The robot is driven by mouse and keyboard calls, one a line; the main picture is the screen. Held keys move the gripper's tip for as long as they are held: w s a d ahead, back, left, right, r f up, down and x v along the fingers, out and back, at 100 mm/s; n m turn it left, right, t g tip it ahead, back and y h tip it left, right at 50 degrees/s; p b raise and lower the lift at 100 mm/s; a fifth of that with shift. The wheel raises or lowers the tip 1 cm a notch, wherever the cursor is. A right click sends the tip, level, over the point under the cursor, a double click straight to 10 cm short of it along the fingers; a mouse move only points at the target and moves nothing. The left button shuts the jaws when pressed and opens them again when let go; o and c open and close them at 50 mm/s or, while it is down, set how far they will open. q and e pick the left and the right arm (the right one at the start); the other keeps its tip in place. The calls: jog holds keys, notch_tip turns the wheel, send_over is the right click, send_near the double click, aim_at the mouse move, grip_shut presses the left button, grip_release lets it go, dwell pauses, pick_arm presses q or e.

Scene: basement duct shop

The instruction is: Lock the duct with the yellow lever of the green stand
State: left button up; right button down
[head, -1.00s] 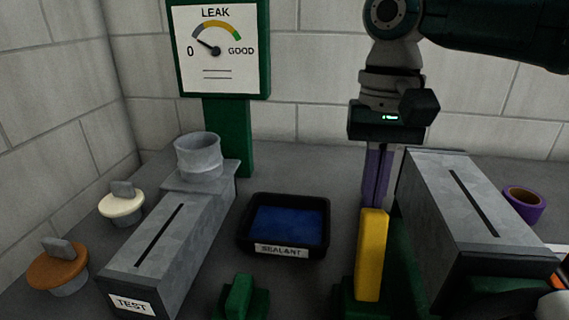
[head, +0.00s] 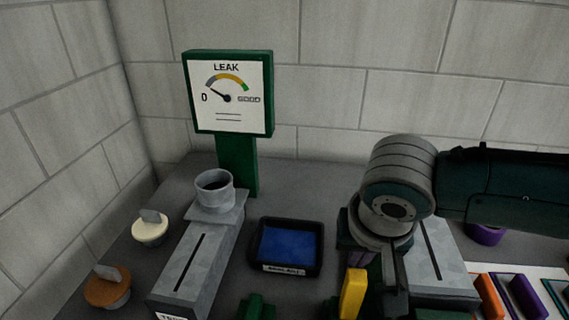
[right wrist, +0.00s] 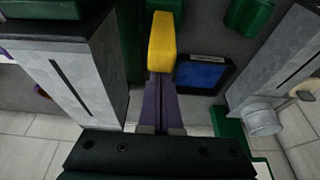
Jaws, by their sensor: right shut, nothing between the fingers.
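The yellow lever (head: 353,293) stands nearly upright at the bottom of the head view; it also shows in the right wrist view (right wrist: 162,42). The green stand shows as dark green parts beside it in the right wrist view (right wrist: 131,42). The grey slotted duct (head: 448,262) lies right of the lever in the head view, partly hidden by my right arm. My right gripper (right wrist: 160,80) is shut and empty, with its purple fingertips right at the lever; I cannot tell if they touch. In the head view its fingers are mostly hidden. My left gripper is not in view.
A black sealant tray (head: 286,247) with blue inside lies left of the lever. Further left are the grey test duct (head: 207,255), a white cap (head: 150,230) and an orange cap (head: 108,291). The leak gauge (head: 228,92) stands behind, its needle towards 0. A purple roll (head: 484,234) is at right.

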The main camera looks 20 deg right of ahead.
aim_at(358, 279)
jog(key=s+p, duration=0.1)
jog(key=s+a, duration=0.1)
jog(key=t+p, duration=0.1)
jog(key=shift+s+a+r+p, duration=0.25)
jog(key=shift+s+a+p, duration=0.1)
jog(key=shift+s, duration=0.05)
jog(key=shift+s+a+f+h+p, duration=0.2)
jog(key=shift+s+a+p, duration=0.1)
jog(key=shift+s, duration=0.2)
jog(key=shift+s+a+f+h+p, duration=0.15)
jog(key=shift+s+a+p, duration=0.15)
jog(key=shift+s, duration=0.15)
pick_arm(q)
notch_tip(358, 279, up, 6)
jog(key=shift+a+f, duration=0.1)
pick_arm(e)
jog(key=shift+s+a+f, duration=0.15)
jog(key=shift+s, duration=0.1)
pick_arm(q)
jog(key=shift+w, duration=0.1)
pick_arm(e)
jog(key=shift+s, duration=0.1)
